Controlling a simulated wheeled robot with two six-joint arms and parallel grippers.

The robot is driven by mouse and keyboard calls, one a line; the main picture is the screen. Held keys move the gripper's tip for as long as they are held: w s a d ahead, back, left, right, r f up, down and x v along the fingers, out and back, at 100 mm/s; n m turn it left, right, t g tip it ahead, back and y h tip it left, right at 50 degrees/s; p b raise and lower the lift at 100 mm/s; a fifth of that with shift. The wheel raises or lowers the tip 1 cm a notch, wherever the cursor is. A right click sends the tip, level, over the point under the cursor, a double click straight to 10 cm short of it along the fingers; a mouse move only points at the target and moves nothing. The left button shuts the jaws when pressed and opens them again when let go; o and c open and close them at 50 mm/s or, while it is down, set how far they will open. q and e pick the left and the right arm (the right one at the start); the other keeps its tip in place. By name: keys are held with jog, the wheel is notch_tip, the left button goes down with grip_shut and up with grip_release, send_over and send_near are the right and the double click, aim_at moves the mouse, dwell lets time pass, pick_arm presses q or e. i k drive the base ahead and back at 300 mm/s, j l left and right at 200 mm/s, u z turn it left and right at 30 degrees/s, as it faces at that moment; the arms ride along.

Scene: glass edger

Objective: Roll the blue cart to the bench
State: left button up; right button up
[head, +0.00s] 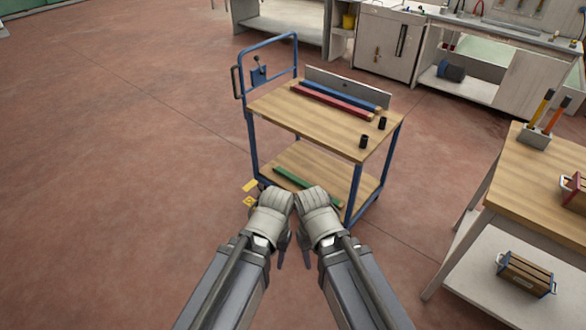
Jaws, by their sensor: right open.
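The blue cart (322,125) stands ahead of me, with a blue frame, a wooden top and a wooden lower shelf. Its raised blue push handle (268,45) is at its far left end. My left gripper (281,238) and right gripper (308,238) are side by side in front of the cart's near side, overlapping its lower shelf in the picture. The right one is open and appears empty; the left one's jaws are not clear. A workbench (545,172) with a wooden top stands at the right. Another bench (505,35) runs along the back right.
Blue and red bars (335,100), a grey plate and two small black cylinders lie or stand on the cart's top. A green bar (300,183) is on its lower shelf. Orange-handled tools (545,115) stand on the right workbench. The red floor (110,160) at left is clear.

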aim_at(354, 138)
jog(key=i+j, duration=0.15)
jog(key=i, duration=0.4)
jog(key=i+j, duration=0.15)
jog(key=i, duration=0.35)
jog(key=i+j, duration=0.15)
jog(key=i, duration=0.4)
jog(key=i+j, duration=0.15)
jog(key=i, duration=0.4)
jog(key=i+j, duration=0.1)
jog(key=i, duration=0.4)
